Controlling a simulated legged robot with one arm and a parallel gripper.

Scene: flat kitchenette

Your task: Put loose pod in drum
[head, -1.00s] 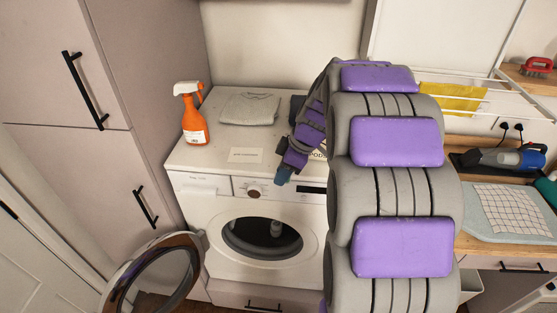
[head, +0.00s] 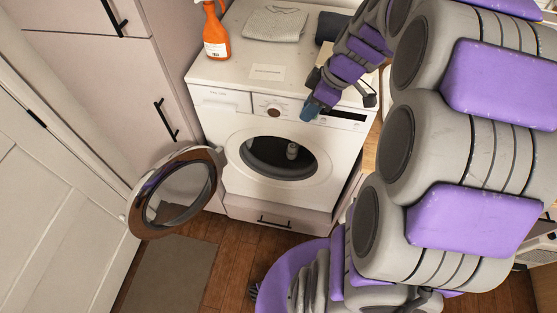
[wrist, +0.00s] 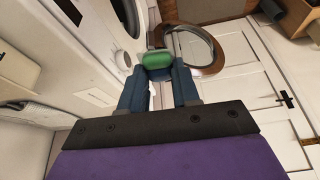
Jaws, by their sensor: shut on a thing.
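My gripper (head: 312,110) is near the front edge of the washing machine's top, at the control panel and above the drum opening. In the wrist view its blue fingers (wrist: 160,85) are shut on a green pod (wrist: 157,59), held at the fingertips. In the head view I cannot make out the pod. The drum (head: 262,158) is open and dark in the white washing machine (head: 215,125); a small grey thing (head: 292,151) shows inside. The round door (head: 178,193) is swung open to the left; it also shows in the wrist view (wrist: 212,45), beyond the pod.
An orange spray bottle (head: 215,40), a folded grey cloth (head: 275,25) and a white label (head: 267,72) are on the machine's top. A tall cabinet (head: 95,75) stands left. A grey mat (head: 170,270) lies on the wooden floor. My arm covers the right side.

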